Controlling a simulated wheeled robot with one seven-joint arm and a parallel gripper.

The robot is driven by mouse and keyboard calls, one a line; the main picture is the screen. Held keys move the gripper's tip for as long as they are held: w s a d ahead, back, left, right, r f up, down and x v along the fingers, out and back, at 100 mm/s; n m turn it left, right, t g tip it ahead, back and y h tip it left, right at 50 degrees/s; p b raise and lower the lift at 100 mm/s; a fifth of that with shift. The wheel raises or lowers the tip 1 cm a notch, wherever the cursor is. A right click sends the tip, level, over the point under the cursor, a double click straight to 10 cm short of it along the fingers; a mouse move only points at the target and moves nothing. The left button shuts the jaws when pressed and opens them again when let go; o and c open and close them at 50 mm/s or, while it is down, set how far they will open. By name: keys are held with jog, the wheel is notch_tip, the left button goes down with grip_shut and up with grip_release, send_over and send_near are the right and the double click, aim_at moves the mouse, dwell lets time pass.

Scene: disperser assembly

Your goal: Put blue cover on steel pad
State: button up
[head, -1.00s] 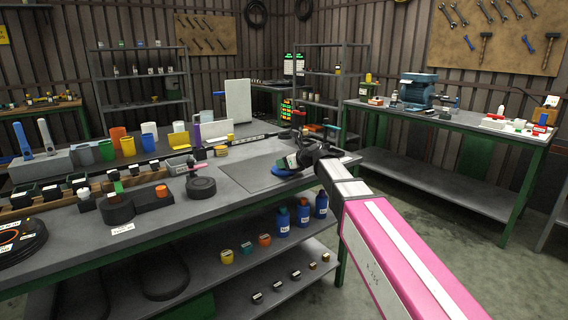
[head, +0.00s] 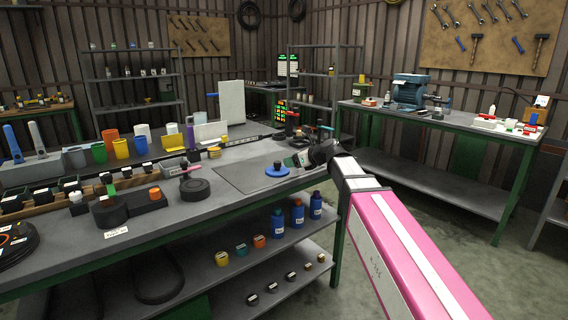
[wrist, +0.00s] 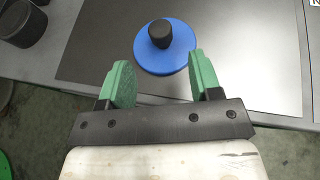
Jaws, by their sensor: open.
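The blue cover (head: 277,172) is a round blue disc with a black knob on top. It lies flat on the steel pad (head: 240,176), a grey plate set on the workbench, near the pad's front right part. In the wrist view the cover (wrist: 166,48) rests on the pad (wrist: 240,40), just beyond the fingertips. My gripper (wrist: 160,75) is open and empty, its two green fingers apart, with the cover ahead of them and not between them. In the head view my gripper (head: 298,160) is partly hidden by my wrist, to the right of the cover.
A black round part (head: 195,189) stands left of the pad. Several cups and bins line the bench's back left. Blue bottles (head: 297,213) stand on the shelf below. A white board (head: 231,101) rises behind the pad.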

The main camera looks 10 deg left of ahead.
jog(key=s+d+f+n+g+h, duration=0.2)
jog(key=s+d+f+n+h, duration=0.2)
jog(key=d+f, duration=0.7)
jog(key=s+d+f+n+g+h, duration=0.2)
jog(key=s+d+f+n+h, duration=0.2)
jog(key=s+d+f+n, duration=0.5)
jog(key=s+d+f+n+g+h, duration=0.1)
jog(key=s+d+f+n+h, duration=0.3)
jog(key=d+f+n, duration=0.6)
jog(key=s+d+f, duration=0.2)
jog(key=d+f, duration=0.2)
jog(key=d, duration=0.1)
jog(key=shift+s+d+f+g, duration=0.25)
jog(key=shift+g, duration=0.15)
